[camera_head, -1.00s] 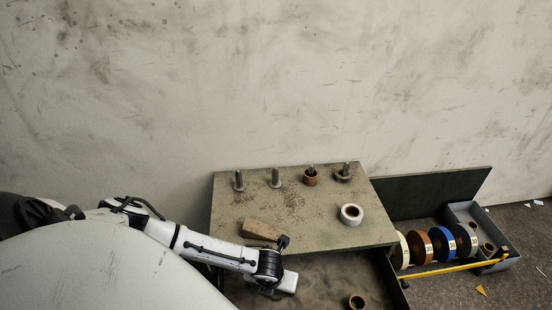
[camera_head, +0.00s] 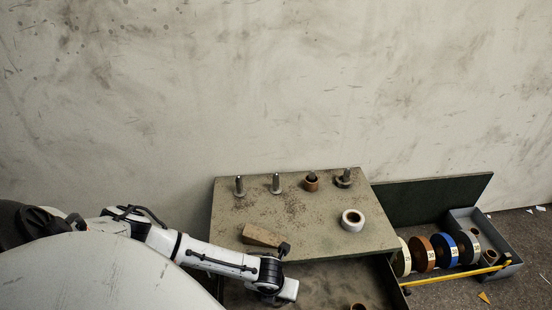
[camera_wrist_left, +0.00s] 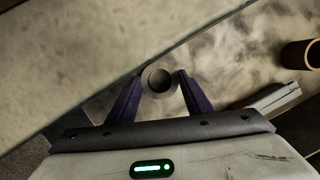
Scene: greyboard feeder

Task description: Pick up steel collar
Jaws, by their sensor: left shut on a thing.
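The steel collar (camera_wrist_left: 161,80), a small grey ring with a dark bore, is between the finger tips of my left gripper (camera_wrist_left: 160,76) in the left wrist view. The gripper is shut on it, one dark finger on each side. In the head view my left gripper (camera_head: 288,290) is over the lower drawer or tray, in front of the bench top; its fingers and the collar cannot be made out there. My right gripper is not in view.
The bench top (camera_head: 225,218) carries several upright pegs, a brown ring (camera_head: 311,184) on one, a wooden wedge (camera_head: 262,235) and a white roll (camera_head: 353,220). A brown ring (camera_wrist_left: 300,53) lies in the drawer. A grey box (camera_head: 508,266) of rolls stands right.

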